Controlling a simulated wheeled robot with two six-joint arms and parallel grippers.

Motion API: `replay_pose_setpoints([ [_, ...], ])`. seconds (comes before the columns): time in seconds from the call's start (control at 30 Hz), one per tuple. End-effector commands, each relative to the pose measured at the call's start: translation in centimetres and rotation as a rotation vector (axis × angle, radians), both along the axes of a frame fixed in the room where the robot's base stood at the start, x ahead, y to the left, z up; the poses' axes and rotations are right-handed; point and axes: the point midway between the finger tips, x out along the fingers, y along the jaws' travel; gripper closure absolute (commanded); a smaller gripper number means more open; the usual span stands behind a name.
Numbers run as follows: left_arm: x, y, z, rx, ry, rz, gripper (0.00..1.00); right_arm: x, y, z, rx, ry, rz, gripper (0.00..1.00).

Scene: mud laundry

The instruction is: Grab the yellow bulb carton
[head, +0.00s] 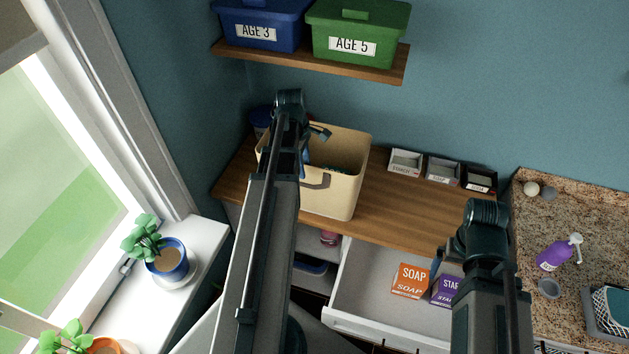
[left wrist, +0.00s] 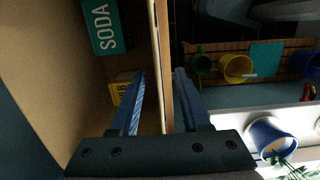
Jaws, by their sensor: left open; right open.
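The yellow bulb carton (left wrist: 122,90) shows in the left wrist view, low inside the tan bin (head: 341,192). Its label is partly covered by my left gripper's finger. A teal SODA box (left wrist: 108,27) is also in the bin. In the head view the bin stands on the wooden counter, and the carton cannot be made out. My left gripper (left wrist: 158,75) is open and empty at the bin's left side, with the bin wall (left wrist: 162,55) running between its fingers. Contact with the wall cannot be told. My right gripper (head: 437,260) is open over the drawer, mostly hidden by its arm.
An open drawer (head: 370,296) holds an orange SOAP box (head: 411,281) and a purple box (head: 446,291). Several small labelled trays (head: 405,162) line the counter's back. A shelf (head: 390,74) with blue and green bins hangs above. A potted plant (head: 168,260) stands on the windowsill.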

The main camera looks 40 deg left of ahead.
Motion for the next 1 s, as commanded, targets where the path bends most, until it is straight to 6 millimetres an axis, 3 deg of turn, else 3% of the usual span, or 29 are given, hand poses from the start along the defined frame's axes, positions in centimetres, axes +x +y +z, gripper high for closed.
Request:
replay_pose_setpoints([
  [0.03, 0.0, -0.1, -0.9, 0.0, 0.0, 0.0, 0.54, 0.0, 0.0, -0.9, 0.0, 0.0, 0.001, 0.0],
  [0.37, 0.1, -0.1, -1.3, 0.0, 0.0, 0.0, 0.54, 0.0, 0.0, -1.3, 0.0, -0.001, 0.001, 0.0],
  [0.8, 0.4, -0.2, -6.1, 0.0, 0.0, 0.001, 0.54, 0.1, 0.0, -6.1, 0.001, -0.003, -0.003, 0.0],
  [1.0, 0.5, -0.3, -6.1, 0.0, 0.0, 0.001, 0.54, 0.1, 0.0, -6.1, 0.001, -0.003, -0.003, 0.0],
])
